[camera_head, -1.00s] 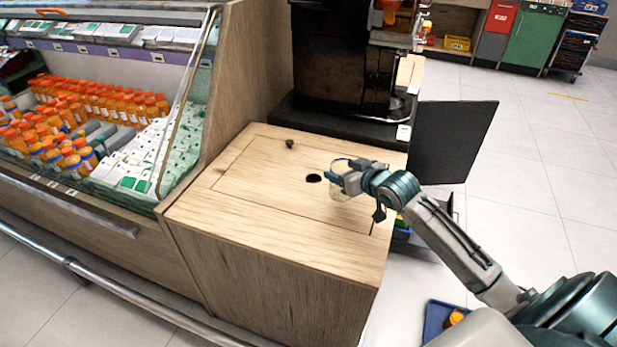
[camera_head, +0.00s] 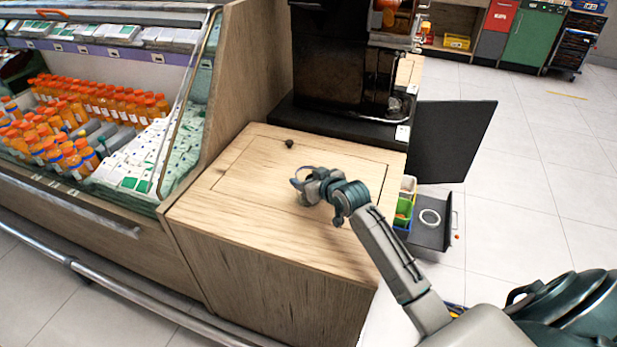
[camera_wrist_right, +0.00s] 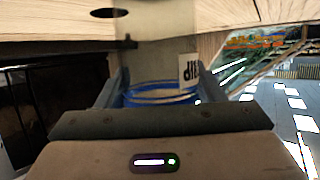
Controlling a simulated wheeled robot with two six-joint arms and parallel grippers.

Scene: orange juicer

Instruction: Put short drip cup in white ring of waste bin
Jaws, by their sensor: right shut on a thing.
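My right gripper (camera_head: 306,184) is above the wooden counter top and closed on the short drip cup. In the right wrist view, the clear cup (camera_wrist_right: 150,58), with blue bands and a black-and-white label, is between the fingers of the gripper (camera_wrist_right: 160,90). In the head view the cup is mostly hidden by the gripper. The white ring (camera_head: 430,217) lies in a dark open waste bin (camera_head: 432,236) beyond the counter's right edge, lower down and apart from the cup. My left gripper is not in view.
Green and yellow containers (camera_head: 403,212) sit beside the bin. A chilled display case (camera_head: 100,130) fills the left.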

